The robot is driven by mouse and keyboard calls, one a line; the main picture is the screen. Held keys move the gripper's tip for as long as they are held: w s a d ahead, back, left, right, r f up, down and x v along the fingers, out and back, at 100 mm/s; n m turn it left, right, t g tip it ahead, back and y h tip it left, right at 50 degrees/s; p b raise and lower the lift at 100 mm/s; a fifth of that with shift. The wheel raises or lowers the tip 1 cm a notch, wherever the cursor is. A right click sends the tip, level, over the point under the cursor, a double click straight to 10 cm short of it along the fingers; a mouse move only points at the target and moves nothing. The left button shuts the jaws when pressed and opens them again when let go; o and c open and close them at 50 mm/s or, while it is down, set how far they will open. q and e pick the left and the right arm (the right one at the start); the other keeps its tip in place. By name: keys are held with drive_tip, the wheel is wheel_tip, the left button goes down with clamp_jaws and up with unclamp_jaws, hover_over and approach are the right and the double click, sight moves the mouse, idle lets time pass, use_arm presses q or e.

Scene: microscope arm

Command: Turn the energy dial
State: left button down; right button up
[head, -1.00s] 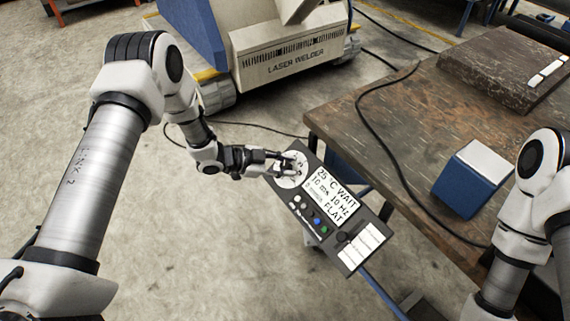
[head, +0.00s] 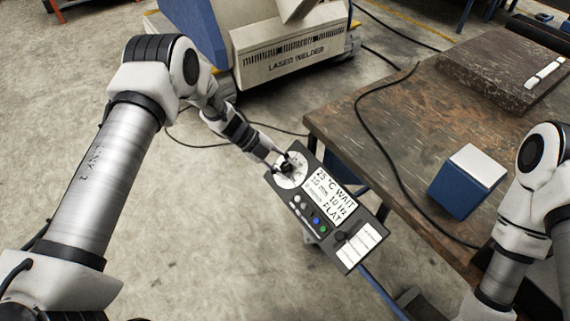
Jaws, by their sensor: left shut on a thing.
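The control panel (head: 329,199) is a dark tilted plate with a white screen that reads 25 °C, WAIT, 10 Hz and FLAT, several coloured buttons and a white label. The energy dial (head: 287,168) is a dark knob on a round white scale at the panel's upper left end. My left gripper (head: 284,164) reaches in from the upper left and is shut on the dial, its fingers covering part of the knob and scale. My right arm shows at the right edge, but its gripper is out of view.
A worn workbench (head: 400,135) stands right of the panel, with a blue and white box (head: 466,182) and a black cable on it. The laser welder (head: 290,60) stands behind on the floor. Bare floor (head: 200,240) lies left of the panel.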

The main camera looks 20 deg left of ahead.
use_arm(q)
drive_tip(key=shift+m+g+y, duration=0.4)
drive_tip(key=shift+m+y, duration=0.1)
drive_tip(key=shift+m, duration=0.5)
drive_tip(key=c, duration=0.8)
unclamp_jaws()
drive_tip(key=shift+f, duration=0.1)
drive_tip(key=v, duration=1.2)
drive_tip(key=shift+w, duration=0.1)
